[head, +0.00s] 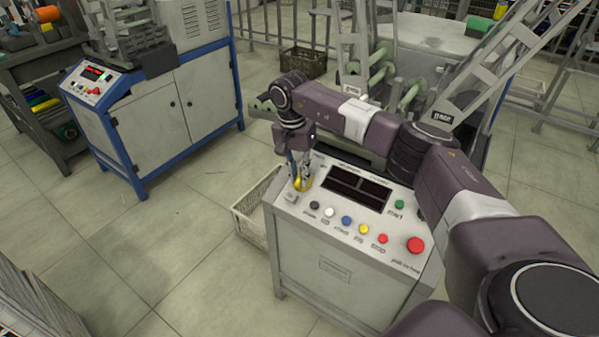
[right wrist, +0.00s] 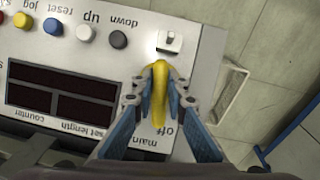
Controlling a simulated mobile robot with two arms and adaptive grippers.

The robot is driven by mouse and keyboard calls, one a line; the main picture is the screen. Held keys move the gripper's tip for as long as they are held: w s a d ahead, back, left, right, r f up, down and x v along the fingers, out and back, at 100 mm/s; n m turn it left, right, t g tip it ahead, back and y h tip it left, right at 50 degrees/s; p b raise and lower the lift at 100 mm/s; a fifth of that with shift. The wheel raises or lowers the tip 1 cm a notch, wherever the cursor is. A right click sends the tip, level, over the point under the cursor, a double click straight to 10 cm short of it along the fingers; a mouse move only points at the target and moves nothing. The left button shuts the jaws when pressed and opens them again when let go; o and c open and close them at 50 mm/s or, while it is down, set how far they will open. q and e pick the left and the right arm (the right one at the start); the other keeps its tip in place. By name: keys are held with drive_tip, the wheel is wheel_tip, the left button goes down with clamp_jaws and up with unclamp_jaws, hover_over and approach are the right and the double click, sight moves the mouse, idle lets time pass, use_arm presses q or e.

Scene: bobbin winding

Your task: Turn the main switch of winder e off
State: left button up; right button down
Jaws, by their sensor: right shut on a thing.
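The main switch is a yellow knob (head: 303,184) at the upper left of the grey control panel (head: 345,222) in the head view. My right gripper (head: 299,178) reaches down onto it. In the right wrist view the fingers (right wrist: 158,92) are closed around the yellow handle (right wrist: 158,98), one on each side. One end of the handle lies close to the printed word "off", with "main" beside it. The display (head: 357,187) on this panel is dark. I cannot read a letter naming this winder. My left gripper is not in view.
A row of coloured buttons (head: 346,221) and a red emergency stop (head: 415,245) sit on the same panel. A white rocker switch (right wrist: 170,42) is close to the knob. A crate (head: 250,212) stands left of the cabinet.

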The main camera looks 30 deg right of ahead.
drive_tip(key=shift+n+g+h, duration=0.3)
drive_tip(key=shift+n+g, duration=0.1)
drive_tip(key=shift+n, duration=0.6)
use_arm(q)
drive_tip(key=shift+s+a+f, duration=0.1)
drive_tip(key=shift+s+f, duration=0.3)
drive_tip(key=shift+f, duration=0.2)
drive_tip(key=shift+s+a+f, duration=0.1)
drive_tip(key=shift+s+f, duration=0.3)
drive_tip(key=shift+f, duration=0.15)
use_arm(e)
drive_tip(key=shift+n, duration=0.7)
drive_tip(key=shift+h, duration=0.3)
drive_tip(key=c, duration=1.9)
unclamp_jaws()
drive_tip(key=shift+c, duration=0.2)
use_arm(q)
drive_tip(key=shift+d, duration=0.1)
use_arm(e)
drive_tip(key=shift+w+a+r, duration=0.1)
drive_tip(key=shift+r, duration=0.1)
drive_tip(key=v, duration=1.1)
drive_tip(key=shift+w+r, duration=0.25)
